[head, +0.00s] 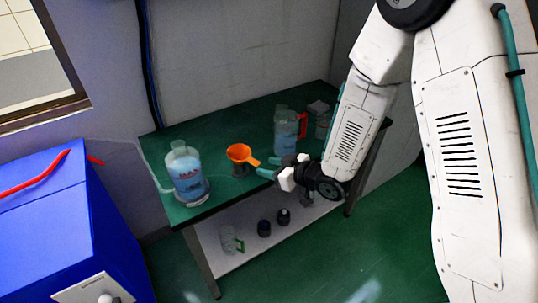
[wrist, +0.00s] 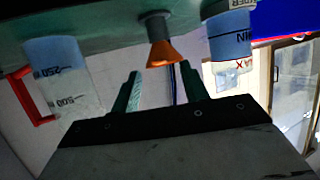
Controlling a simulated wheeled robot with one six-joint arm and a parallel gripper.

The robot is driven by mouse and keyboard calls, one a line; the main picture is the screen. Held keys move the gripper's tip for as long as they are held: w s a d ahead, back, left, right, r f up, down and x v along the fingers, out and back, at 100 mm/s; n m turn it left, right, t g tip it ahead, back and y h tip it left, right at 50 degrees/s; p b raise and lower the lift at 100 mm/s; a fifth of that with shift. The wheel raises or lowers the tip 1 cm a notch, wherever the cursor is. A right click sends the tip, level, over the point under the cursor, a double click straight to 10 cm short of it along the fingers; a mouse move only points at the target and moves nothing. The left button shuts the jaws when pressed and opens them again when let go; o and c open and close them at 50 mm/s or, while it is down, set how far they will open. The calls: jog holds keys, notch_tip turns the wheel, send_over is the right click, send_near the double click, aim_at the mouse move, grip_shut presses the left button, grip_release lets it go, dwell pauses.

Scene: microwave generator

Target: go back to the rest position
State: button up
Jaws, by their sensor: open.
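My gripper (head: 268,167) is over the green table top (head: 225,118), pointing left, with its teal fingers apart and nothing seen between them. In the wrist view my gripper (wrist: 159,78) shows two spread fingers, with the orange funnel beyond them. The orange funnel (head: 240,153) sits on a dark stand just left of my fingertips; it also shows in the wrist view (wrist: 162,55). Whether a fingertip touches the funnel, I cannot tell.
A blue-filled container (head: 187,176) stands at the table's left end. A red-handled beaker (head: 287,132) stands behind my gripper. The lower shelf holds a green-handled beaker (head: 230,240) and two dark items. A blue box (head: 60,220) is at left; green floor is open at right.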

jog(key=shift+f, duration=0.1)
jog(key=s+d+f+m+g+h, duration=0.2)
jog(key=d+f+h, duration=0.4)
jog(key=d, duration=0.1)
jog(key=s+d+r+m+g+h, duration=0.25)
jog(key=s+d+r+h, duration=0.3)
jog(key=d, duration=0.45)
jog(key=s+d+r+m+g, duration=0.1)
jog(key=s+d+r, duration=0.3)
jog(key=s+r, duration=0.7)
jog(key=s+d+r+m+g, duration=0.1)
jog(key=s+d+r+m, duration=0.2)
jog(key=s+r, duration=0.9)
notch_tip(320, 180, up, 2)
jog(key=shift+d+r+m+g+y, duration=0.25)
jog(key=shift+d+m+g+y, duration=0.1)
jog(key=shift+m, duration=0.5)
